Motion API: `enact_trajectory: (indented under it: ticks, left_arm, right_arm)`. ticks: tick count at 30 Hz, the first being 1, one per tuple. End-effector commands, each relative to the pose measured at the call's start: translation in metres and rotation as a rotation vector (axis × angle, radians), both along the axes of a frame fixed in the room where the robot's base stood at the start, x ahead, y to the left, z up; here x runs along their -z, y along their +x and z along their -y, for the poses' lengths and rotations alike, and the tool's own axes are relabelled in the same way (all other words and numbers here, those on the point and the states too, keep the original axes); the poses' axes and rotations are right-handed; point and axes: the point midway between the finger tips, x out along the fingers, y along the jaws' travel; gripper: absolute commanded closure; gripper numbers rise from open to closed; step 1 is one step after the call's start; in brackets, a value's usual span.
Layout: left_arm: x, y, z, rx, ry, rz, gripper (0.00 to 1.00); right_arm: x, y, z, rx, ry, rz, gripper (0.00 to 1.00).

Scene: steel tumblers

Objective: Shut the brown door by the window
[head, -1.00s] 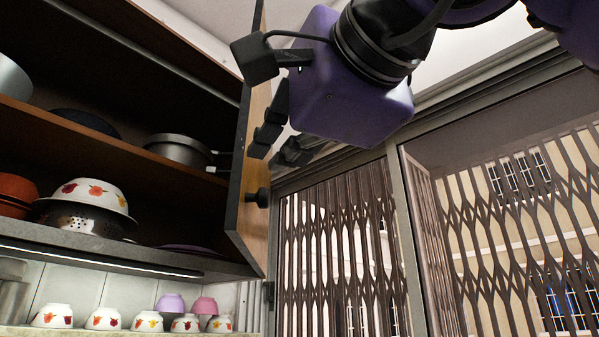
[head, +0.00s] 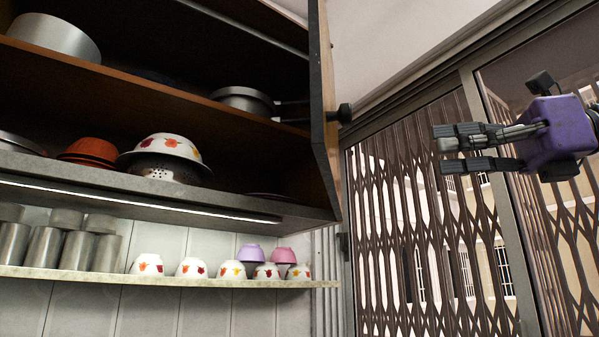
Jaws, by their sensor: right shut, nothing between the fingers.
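The brown cabinet door (head: 325,105) stands open at the right end of the upper cabinet, beside the window (head: 425,220). I see it nearly edge-on, with its dark knob (head: 345,113) on the right-hand face. My right gripper (head: 440,149) is to the right of the door, in front of the window grille, with its fingers pointing left towards the door. It is shut and empty, and a clear gap separates it from the knob. My left gripper does not show.
The open cabinet holds a steel pot (head: 55,37), a pan (head: 243,99), a floral bowl on a colander (head: 165,158) and an orange bowl (head: 90,151). Below, a shelf (head: 190,282) bears steel tumblers (head: 45,248) and small cups. Space between door and gripper is free.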

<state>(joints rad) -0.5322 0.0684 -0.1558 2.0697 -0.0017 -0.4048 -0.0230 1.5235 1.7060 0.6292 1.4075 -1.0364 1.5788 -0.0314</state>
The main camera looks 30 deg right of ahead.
Motion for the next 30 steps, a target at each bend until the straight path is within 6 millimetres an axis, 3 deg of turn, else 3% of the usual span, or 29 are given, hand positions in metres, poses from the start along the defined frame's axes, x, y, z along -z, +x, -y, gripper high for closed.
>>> enact_trajectory:
  ticks: [8,21,30]
  left_arm:
    - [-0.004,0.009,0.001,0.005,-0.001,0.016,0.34]
    - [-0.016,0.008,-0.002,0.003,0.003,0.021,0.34]
    - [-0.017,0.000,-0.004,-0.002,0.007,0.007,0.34]
  right_arm:
    - [0.004,0.011,-0.012,-0.052,0.026,-0.018,1.00]
    - [0.002,0.067,-0.082,-0.052,0.025,-0.014,1.00]
    - [0.003,0.088,-0.105,-0.048,0.026,-0.016,1.00]
